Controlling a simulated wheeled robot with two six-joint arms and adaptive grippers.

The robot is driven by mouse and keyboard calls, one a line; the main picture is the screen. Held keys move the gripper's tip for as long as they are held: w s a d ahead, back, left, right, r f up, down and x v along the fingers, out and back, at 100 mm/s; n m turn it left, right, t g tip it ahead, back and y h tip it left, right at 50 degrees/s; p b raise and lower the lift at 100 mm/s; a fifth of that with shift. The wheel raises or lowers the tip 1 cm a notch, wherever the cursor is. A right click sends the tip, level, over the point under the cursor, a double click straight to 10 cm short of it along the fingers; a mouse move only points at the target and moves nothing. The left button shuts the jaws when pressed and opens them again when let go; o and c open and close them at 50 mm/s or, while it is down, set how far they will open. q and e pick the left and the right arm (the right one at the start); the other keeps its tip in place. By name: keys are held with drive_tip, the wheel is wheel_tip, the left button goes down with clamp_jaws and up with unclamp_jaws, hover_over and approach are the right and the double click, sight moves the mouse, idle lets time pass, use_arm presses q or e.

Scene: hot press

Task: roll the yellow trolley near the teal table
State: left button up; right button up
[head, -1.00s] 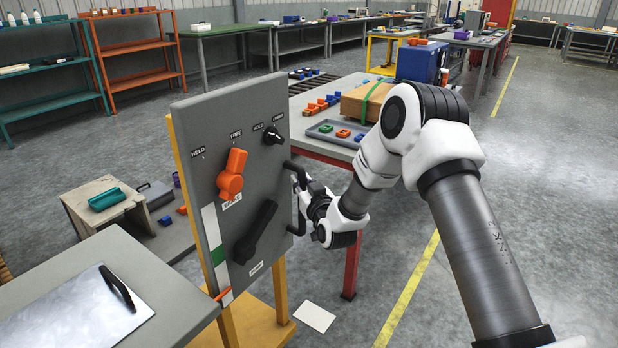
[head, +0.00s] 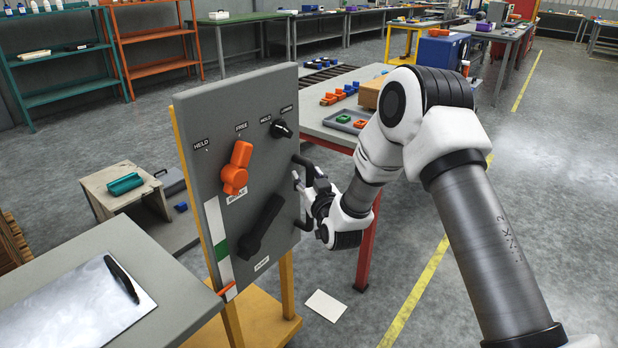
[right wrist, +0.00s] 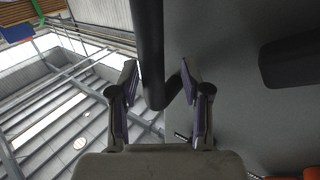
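The yellow trolley (head: 288,280) stands in front of me in the head view. Its yellow posts and base carry an upright grey panel (head: 270,110) with an orange knob (head: 237,168), a black lever and a small black dial. A dark bar handle (right wrist: 149,60) is on the panel's right edge. My right gripper (head: 303,183) is at this handle. In the right wrist view its two fingers (right wrist: 158,80) stand apart on either side of the bar, with a gap visible at the right finger. My left gripper is out of view. A teal-green table (head: 240,18) stands at the back.
A grey table (head: 160,255) with a metal sheet (head: 70,310) is close at left. A red-legged table (head: 366,245) stands just right of the panel. A low bench (head: 100,190) is behind left. Teal shelves (head: 60,95) are far left. Open floor lies right.

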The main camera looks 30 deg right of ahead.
drive_tip(key=shift+d, duration=0.1)
drive_tip(key=shift+s+f, duration=0.1)
drive_tip(key=shift+s, duration=0.3)
drive_tip(key=s+a, duration=0.2)
drive_tip(key=s, duration=0.9)
drive_tip(key=shift+a, duration=0.25)
